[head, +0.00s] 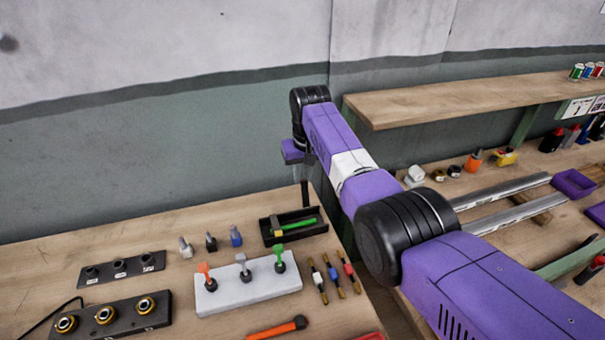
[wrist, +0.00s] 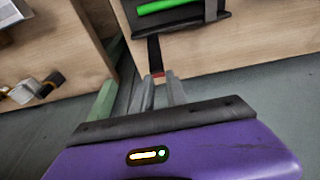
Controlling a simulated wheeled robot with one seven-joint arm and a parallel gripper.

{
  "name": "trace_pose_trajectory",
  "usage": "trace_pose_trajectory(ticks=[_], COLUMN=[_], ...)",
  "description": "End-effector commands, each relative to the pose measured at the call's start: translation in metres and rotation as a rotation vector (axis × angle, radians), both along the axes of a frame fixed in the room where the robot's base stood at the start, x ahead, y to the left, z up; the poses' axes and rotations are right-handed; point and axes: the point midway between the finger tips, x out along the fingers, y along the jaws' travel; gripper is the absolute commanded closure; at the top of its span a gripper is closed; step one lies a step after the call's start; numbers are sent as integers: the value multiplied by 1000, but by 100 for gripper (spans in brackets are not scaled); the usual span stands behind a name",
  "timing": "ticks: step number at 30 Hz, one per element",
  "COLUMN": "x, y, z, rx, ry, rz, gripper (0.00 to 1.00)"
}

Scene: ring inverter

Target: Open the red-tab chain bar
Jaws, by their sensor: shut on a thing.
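My gripper (wrist: 162,92) is shut, with its grey fingertips at a small red tab (wrist: 157,74) in the wrist view. The red tab is at the end of a dark, narrow bar (wrist: 154,53), which runs from the fingertips toward the bench with the black tray. In the head view a dark upright piece (head: 305,193) shows below the purple wrist, near the bench's back right corner; my arm hides part of this area. The red tab cannot be made out in the head view. How the bar is fixed at its far end is unclear.
A black tray (head: 268,236) with a green-handled hammer (head: 298,227) lies close to the bar. A white block (head: 230,297) with colored knobs stands in front. A second bench with rails (head: 510,207) is at right, across a gap. A wall is behind.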

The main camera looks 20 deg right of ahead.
Motion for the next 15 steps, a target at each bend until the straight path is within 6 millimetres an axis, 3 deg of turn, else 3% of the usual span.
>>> trace_pose_trajectory(ticks=[1, 2, 5, 15], x=[5, 5, 4, 3], y=[0, 0, 0, 0], z=[4, 4, 3, 3], rx=[1, 1, 1, 0], ry=[-20, -20, -18, -12], rz=[0, 0, 0, 0], gripper=[100, 80, 61, 60])
